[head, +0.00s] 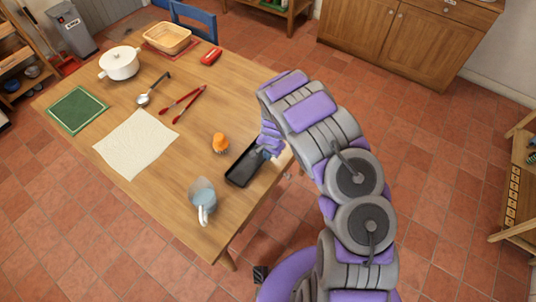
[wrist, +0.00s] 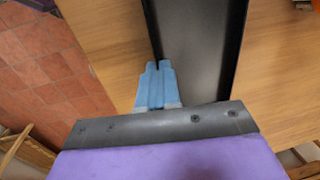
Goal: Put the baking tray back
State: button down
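The black baking tray (head: 243,168) is a long, shallow rectangle at the right edge of the wooden table, seemingly level. In the wrist view its dark inside (wrist: 200,45) runs away from me. My gripper (head: 266,152) is at the tray's far right end. In the wrist view the blue fingers (wrist: 158,66) are almost together, and the tray's left rim runs into the narrow gap between them. The near end of the tray is hidden by my gripper. I cannot tell whether the tray is lifted off the table.
On the table (head: 225,105), an orange object (head: 220,143) and a glass jug (head: 203,197) stand close left of the tray. Red tongs (head: 184,104), a ladle (head: 152,90), a cream cloth (head: 136,144) and a white pot (head: 120,64) lie farther off. A wooden cabinet (head: 405,38) stands behind.

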jog(key=c, duration=1.4)
grip_release()
jog(key=shift+o, duration=0.2)
notch_tip(320, 180, up, 12)
jog(key=s+d+p, duration=0.1)
jog(key=shift+d+p, duration=0.25)
jog(key=shift+p, duration=0.15)
jog(key=s+d+r+n+g, duration=0.1)
jog(key=s+d+r, duration=0.2)
jog(key=s+r, duration=0.5)
jog(key=s+d+r+n, duration=0.25)
jog(key=s+r, duration=0.35)
jog(key=r, duration=0.5)
jog(key=s+d+r+n, duration=0.1)
jog(key=s+r, duration=0.2)
jog(key=s, duration=0.5)
jog(key=s+d+r+n+g, duration=0.1)
jog(key=s+r, duration=0.1)
jog(key=s, duration=0.6)
jog(key=s+d+r+n+h, duration=0.1)
jog(key=s+r+n, duration=0.1)
jog(key=s, duration=0.7)
jog(key=shift+d+r+g, duration=0.25)
jog(key=shift+r+g, duration=0.15)
jog(key=shift+r, duration=0.4)
